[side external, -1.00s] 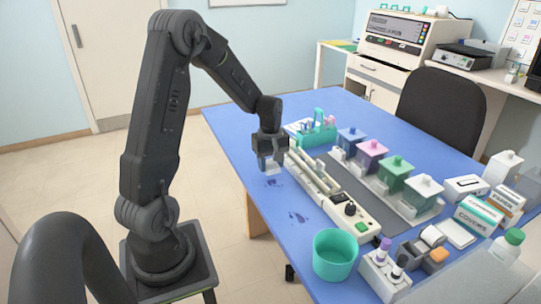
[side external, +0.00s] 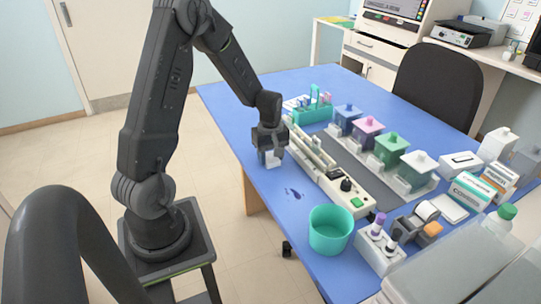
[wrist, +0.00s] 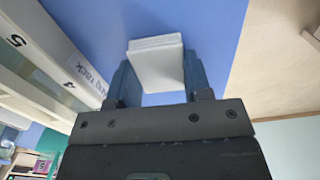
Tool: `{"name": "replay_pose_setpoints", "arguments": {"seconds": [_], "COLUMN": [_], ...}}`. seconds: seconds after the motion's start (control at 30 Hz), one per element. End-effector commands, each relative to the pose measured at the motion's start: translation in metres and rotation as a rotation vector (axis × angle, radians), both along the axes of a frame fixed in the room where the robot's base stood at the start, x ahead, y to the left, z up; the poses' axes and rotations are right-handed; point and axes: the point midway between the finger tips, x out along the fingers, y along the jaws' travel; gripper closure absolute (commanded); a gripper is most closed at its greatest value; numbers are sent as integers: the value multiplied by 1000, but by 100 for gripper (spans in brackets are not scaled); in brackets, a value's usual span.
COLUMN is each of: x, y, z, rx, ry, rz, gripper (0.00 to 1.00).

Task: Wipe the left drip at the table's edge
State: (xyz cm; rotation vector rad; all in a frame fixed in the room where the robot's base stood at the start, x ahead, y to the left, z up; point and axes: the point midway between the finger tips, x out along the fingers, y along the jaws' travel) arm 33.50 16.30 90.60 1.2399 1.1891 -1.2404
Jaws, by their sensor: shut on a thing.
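My gripper (side external: 270,152) points down at the near left edge of the blue table and is shut on a white wiping pad (side external: 271,158). In the wrist view the pad (wrist: 157,65) sits between the two bluish fingers of my gripper (wrist: 159,78). The pad is low, at or just above the table; I cannot tell if it touches. The left drip is not visible; its place is covered by the pad and gripper. The other drip, a dark purple stain (side external: 293,193), lies apart, nearer the camera.
A long white rack (side external: 318,165) stands just right of my gripper; it also shows in the wrist view (wrist: 40,60). A teal bin (side external: 330,230) stands on the near table. Lidded staining jars (side external: 390,148) stand beyond the rack. The floor drops off left of the table edge (side external: 238,158).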

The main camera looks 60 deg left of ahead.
Motion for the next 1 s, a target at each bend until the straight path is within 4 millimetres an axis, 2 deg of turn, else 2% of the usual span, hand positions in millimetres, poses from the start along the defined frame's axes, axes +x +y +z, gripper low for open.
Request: {"name": "replay_pose_setpoints", "arguments": {"seconds": [0.3, 0.37, 0.4, 1.0], "x": [0, 1, 1, 0], "y": [28, 27, 27, 26], "z": [2, 10, 21, 72], "rx": [1, 2, 5, 1], "ry": [-1, -3, -6, -2], "rz": [0, -1, -1, -1], "gripper": [77, 77, 77, 77]}}
